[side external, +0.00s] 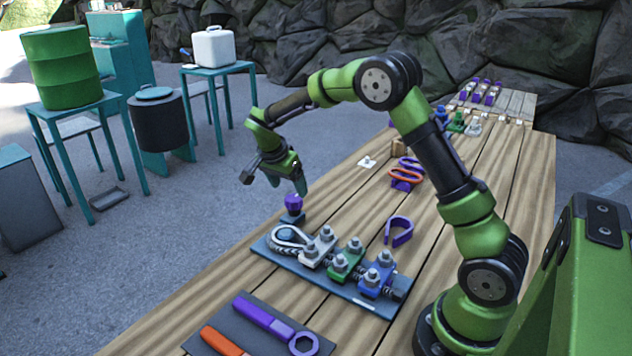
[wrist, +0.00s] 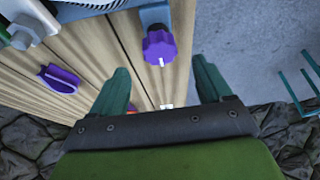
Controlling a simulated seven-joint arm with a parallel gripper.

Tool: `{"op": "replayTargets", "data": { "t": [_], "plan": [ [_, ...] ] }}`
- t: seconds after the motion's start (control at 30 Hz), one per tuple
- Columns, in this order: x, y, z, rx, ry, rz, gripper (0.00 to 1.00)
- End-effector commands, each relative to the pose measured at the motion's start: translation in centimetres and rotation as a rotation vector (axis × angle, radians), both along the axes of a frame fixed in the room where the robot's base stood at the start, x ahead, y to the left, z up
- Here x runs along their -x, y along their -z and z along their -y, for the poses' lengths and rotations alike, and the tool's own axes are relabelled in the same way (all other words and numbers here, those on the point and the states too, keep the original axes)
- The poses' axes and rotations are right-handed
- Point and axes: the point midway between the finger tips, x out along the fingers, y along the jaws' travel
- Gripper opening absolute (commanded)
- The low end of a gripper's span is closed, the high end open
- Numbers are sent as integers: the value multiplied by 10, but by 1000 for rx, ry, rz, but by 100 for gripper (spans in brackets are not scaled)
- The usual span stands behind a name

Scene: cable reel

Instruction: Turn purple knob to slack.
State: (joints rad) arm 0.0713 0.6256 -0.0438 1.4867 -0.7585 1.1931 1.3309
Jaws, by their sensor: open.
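The purple knob (side external: 293,202) stands on a small blue-grey base at the left end of the cable clamp plate (side external: 262,249). In the wrist view the knob (wrist: 160,47) has a lobed rim with a small white mark near its edge. My gripper (side external: 287,183) is just above the knob in the side view, fingers pointing down. In the wrist view its two green fingers (wrist: 165,85) are apart, with the knob beyond them and roughly centred between them. I cannot tell whether a finger touches the knob in the side view. The gripper is empty.
White, green and blue clamps (side external: 345,258) with bolts stand on the plate right of the knob. A purple open ring (side external: 399,231) lies behind them. A purple wrench (side external: 263,316) and an orange tool lie on a dark mat in front. The table's left edge is close to the knob.

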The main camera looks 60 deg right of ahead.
Motion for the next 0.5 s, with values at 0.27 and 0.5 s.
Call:
{"op": "replayTargets", "data": {
  "t": [0.27, 0.5],
  "plan": [
    [0, 38, 15, -1, -1, -1, 78],
    [-1, 45, 18, 0, -2, 0, 78]
  ]
}}
